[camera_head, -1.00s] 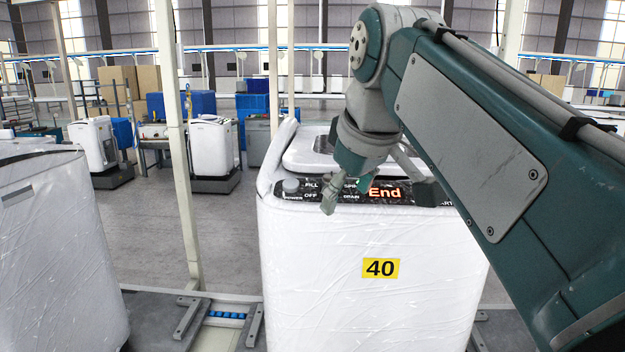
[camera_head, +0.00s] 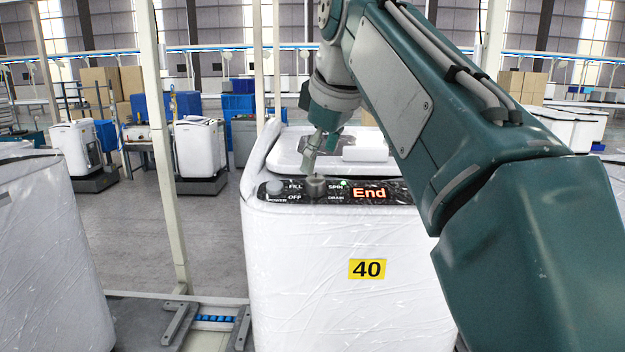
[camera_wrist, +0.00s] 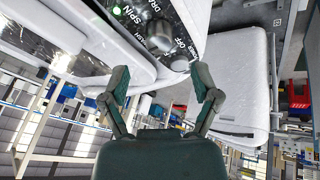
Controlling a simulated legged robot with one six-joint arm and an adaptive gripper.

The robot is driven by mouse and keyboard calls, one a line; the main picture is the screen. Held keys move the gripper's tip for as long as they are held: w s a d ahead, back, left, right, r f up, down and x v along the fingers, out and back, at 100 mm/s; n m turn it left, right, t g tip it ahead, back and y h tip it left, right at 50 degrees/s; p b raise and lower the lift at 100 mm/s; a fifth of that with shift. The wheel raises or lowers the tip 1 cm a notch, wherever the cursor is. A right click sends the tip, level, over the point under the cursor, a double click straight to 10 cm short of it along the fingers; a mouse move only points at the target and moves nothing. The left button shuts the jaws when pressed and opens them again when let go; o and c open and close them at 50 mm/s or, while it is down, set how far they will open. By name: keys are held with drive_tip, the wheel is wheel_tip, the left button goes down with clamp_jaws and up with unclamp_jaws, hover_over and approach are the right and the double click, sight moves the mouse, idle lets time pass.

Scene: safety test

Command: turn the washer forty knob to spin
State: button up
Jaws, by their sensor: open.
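The washer with the yellow 40 label (camera_head: 367,269) stands upright in the head view, wrapped in clear film. Its black panel shows FILL, OFF, SPIN and DRAIN around a grey selector knob (camera_head: 315,187). A green light (camera_head: 343,183) glows by SPIN, and the display (camera_head: 369,194) reads "End" in orange. My gripper (camera_head: 318,152) is above the panel, near the knob. In the wrist view my gripper (camera_wrist: 160,76) is open and empty, its fingers spread apart. The knob (camera_wrist: 158,38) shows beyond them, not between them, with the lit green light (camera_wrist: 116,11) near SPIN.
A smaller power knob (camera_head: 274,187) sits left of the selector. A pale post (camera_head: 162,140) rises left of the washer. Another wrapped washer (camera_head: 50,255) stands at the left edge. More machines and boxes stand farther back.

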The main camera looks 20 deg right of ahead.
sight(315, 178)
drive_tip(key=x, duration=0.4)
drive_tip(key=shift+d+f, duration=0.1)
drive_tip(key=shift+d, duration=0.1)
drive_tip(key=shift+w+a+f, duration=0.3)
drive_tip(key=shift+w+f, duration=0.05)
drive_tip(key=shift+f, duration=0.25)
drive_tip(key=shift+d, duration=0.1)
clamp_jaws()
